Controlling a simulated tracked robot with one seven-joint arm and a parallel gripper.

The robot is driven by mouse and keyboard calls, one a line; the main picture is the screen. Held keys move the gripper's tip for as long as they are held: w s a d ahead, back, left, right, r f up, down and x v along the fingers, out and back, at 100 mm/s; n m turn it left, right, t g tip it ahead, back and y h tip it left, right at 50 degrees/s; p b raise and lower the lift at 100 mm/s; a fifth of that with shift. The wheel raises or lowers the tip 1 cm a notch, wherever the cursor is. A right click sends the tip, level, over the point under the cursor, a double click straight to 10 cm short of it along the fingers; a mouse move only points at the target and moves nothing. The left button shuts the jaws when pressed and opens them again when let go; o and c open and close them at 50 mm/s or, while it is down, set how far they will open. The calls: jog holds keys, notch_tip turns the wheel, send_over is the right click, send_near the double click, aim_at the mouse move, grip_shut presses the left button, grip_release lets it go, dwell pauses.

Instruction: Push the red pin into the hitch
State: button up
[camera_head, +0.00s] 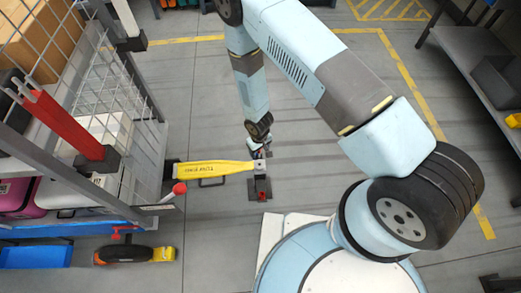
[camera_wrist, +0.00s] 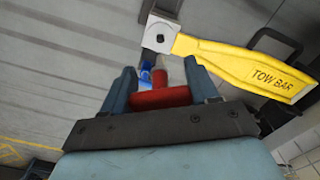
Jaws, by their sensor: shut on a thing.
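My gripper (camera_wrist: 161,88) is shut on the red pin (camera_wrist: 160,98), whose wide red head sits between the two blue-grey fingers in the wrist view. In the head view my gripper (camera_head: 259,148) is small, at the near end of the yellow tow bar (camera_head: 214,169). The tow bar also shows in the wrist view (camera_wrist: 245,68), with a grey metal end (camera_wrist: 160,36) just beyond the fingers. A dark hitch block (camera_head: 260,187) lies below that end in the head view. I cannot tell whether the pin's tip is in the hitch; it is hidden.
A wire cage cart (camera_head: 137,85) with a red post (camera_head: 65,125) stands at the left. A grey shelf (camera_head: 478,55) is at the right. The grey floor between is mostly clear.

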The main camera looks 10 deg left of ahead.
send_over(259, 161)
jog(key=s, duration=0.2)
jog(key=shift+w+d+f, duration=0.1)
jog(key=shift+f, duration=1.3)
jog(key=shift+w+d+f, duration=0.1)
jog(key=shift+f, duration=1.3)
jog(key=shift+f, duration=2.2)
jog(key=shift+r, duration=0.15)
jog(key=shift+r, duration=1.75)
jog(key=shift+f, duration=0.15)
dwell(0.6)
